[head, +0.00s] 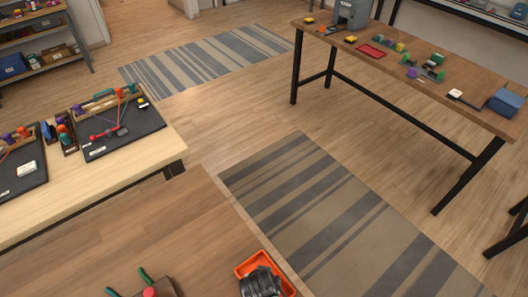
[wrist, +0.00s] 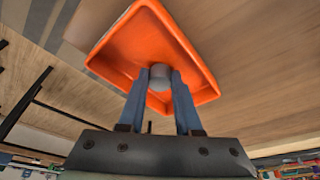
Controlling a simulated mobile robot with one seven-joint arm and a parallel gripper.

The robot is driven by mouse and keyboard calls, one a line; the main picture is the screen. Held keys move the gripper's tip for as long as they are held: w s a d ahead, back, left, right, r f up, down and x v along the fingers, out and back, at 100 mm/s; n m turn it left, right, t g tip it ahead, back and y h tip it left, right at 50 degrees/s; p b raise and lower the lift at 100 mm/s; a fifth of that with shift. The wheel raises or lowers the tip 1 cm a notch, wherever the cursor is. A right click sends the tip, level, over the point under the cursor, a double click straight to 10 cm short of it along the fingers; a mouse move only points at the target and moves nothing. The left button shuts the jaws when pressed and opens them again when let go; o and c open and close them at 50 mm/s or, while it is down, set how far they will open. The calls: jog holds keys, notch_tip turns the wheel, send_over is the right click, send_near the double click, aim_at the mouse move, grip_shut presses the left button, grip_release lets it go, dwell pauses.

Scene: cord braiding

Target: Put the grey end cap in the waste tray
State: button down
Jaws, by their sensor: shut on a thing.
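The waste tray is an orange, square, shallow tray (wrist: 118,40). In the head view the tray (head: 246,267) lies at the bottom edge, on the near wooden table, partly covered by my gripper (head: 262,284). In the wrist view my gripper (wrist: 161,72) is shut on a small grey round piece, the grey end cap (wrist: 161,80), between its two blue-grey fingers. The cap is in front of the tray's inside, within its rim in that view. I cannot tell whether it touches the tray floor. In the head view the cap is hidden by my gripper.
The near wooden table (head: 180,235) is mostly bare around the tray. A tool holder with green handles and a red top (head: 150,292) stands left of it. A pale table at left bears dark boards (head: 118,142) with cords. A far workbench (head: 440,93) holds small coloured parts.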

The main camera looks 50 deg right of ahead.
jog(key=shift+f, duration=0.2)
jog(key=shift+f, duration=0.15)
jog(key=c, duration=0.6)
grip_release()
jog(key=shift+s, duration=0.1)
jog(key=v, duration=1.2)
jog(key=shift+r+p, duration=0.3)
jog(key=shift+p, duration=0.05)
